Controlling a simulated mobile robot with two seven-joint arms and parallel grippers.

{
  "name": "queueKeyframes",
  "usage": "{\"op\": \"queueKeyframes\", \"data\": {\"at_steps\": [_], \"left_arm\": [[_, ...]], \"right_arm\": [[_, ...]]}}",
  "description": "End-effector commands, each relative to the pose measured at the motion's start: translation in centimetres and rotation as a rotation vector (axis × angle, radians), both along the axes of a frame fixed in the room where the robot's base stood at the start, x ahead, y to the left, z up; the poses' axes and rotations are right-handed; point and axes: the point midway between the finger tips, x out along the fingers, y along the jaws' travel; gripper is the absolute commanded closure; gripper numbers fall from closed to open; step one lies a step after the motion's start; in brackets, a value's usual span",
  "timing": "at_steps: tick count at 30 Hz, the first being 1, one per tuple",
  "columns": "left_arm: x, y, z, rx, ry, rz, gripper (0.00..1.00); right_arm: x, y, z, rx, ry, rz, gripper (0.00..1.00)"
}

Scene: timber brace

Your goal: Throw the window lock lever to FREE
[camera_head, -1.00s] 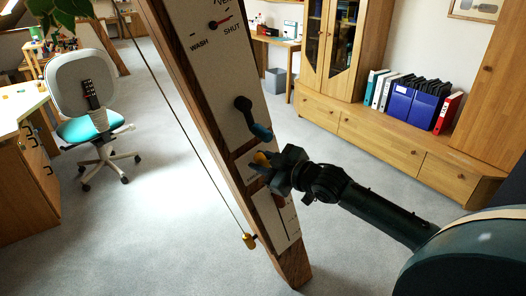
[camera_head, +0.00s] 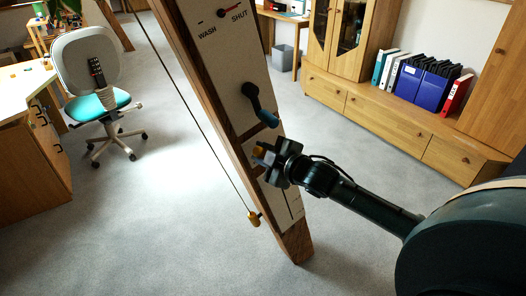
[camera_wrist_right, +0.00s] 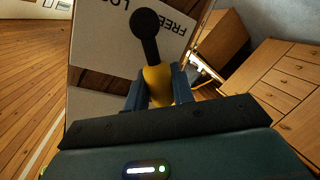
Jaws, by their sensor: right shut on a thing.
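The window lock lever shows in the wrist view with a black arm (camera_wrist_right: 148,30) and a yellow grip (camera_wrist_right: 158,84). It is mounted on a white plate (camera_wrist_right: 98,35) lettered FREE and, partly hidden, LO…, both upside down in that view. The lever points toward my gripper, leaning slightly right. My right gripper (camera_head: 262,155) is shut on the yellow grip, with a blue finger on each side of it. My left gripper is not in view.
Above on the slanted timber beam (camera_head: 199,80) is a black lever with a blue grip (camera_head: 268,118), close to my right gripper. A cord with a brass-coloured pull (camera_head: 254,219) hangs beside the beam. A swivel chair (camera_head: 88,70) stands left; wooden cabinets (camera_head: 390,125) stand right.

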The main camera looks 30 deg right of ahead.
Motion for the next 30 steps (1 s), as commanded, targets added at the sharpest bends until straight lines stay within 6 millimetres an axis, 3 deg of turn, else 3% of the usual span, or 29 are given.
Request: {"op": "queueKeyframes", "data": {"at_steps": [6,7,9,20,30], "left_arm": [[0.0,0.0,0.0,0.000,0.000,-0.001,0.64],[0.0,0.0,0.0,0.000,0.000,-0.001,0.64],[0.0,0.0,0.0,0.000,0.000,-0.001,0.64],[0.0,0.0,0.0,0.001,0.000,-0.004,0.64],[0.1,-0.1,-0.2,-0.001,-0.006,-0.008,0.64]], "right_arm": [[0.0,0.0,0.0,-0.005,-0.002,0.002,1.00],[0.0,0.0,0.0,-0.005,-0.002,0.002,0.73],[0.0,0.0,0.0,-0.005,-0.001,0.001,0.68],[-0.7,-0.2,0.0,-0.003,0.002,0.000,0.68],[-6.1,-1.0,1.3,-0.004,0.005,0.002,0.68]]}}
